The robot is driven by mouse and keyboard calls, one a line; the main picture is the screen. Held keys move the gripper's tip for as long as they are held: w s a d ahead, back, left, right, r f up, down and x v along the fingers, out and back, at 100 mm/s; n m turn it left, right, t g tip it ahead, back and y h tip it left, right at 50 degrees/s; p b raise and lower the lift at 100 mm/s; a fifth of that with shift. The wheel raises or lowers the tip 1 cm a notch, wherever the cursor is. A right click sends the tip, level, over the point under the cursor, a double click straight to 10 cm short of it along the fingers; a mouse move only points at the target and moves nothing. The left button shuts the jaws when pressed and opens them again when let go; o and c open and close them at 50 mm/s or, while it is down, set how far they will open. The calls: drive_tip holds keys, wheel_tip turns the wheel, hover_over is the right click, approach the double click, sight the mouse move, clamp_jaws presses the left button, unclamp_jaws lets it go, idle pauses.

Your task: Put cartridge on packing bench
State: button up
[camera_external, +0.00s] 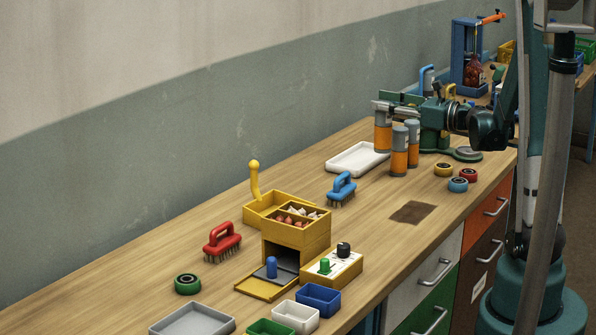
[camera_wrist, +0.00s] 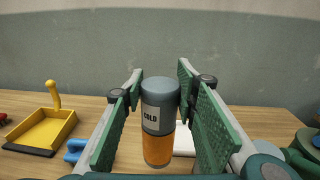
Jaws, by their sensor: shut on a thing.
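The cartridge (camera_external: 383,137), an orange cylinder with a grey cap, is held upright in my gripper (camera_external: 381,106) near the white tray. In the wrist view the cartridge (camera_wrist: 158,118) stands between the two green finger pads, its label reading COLD. My gripper is shut on its upper part. I cannot tell whether its base is clear of the wooden bench (camera_external: 300,165). Two similar cartridges stand just in front, a nearer one (camera_external: 399,155) and one behind it (camera_external: 413,140). Another bench (camera_external: 584,78) shows at the back right; which bench is the packing bench is not marked.
A white tray (camera_external: 345,165) lies left of the cartridges. Tape rolls (camera_external: 458,185), a blue brush (camera_external: 341,188) and yellow boxes (camera_external: 297,234) are on the wooden bench. A blue frame (camera_external: 458,60) holding a red bottle (camera_external: 474,72) stands at the back.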

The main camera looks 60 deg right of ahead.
sight(388, 136)
drive_tip(key=shift+s+d, duration=0.35)
drive_tip(key=shift+s, duration=0.25)
drive_tip(key=shift+f, duration=0.1)
drive_tip(key=shift+f+b, duration=0.9)
drive_tip(key=shift+f, duration=1.9)
drive_tip(key=shift+f+b, duration=0.65)
drive_tip(key=shift+f, duration=1.55)
drive_tip(key=o, duration=1)
drive_tip(key=shift+o, duration=0.2)
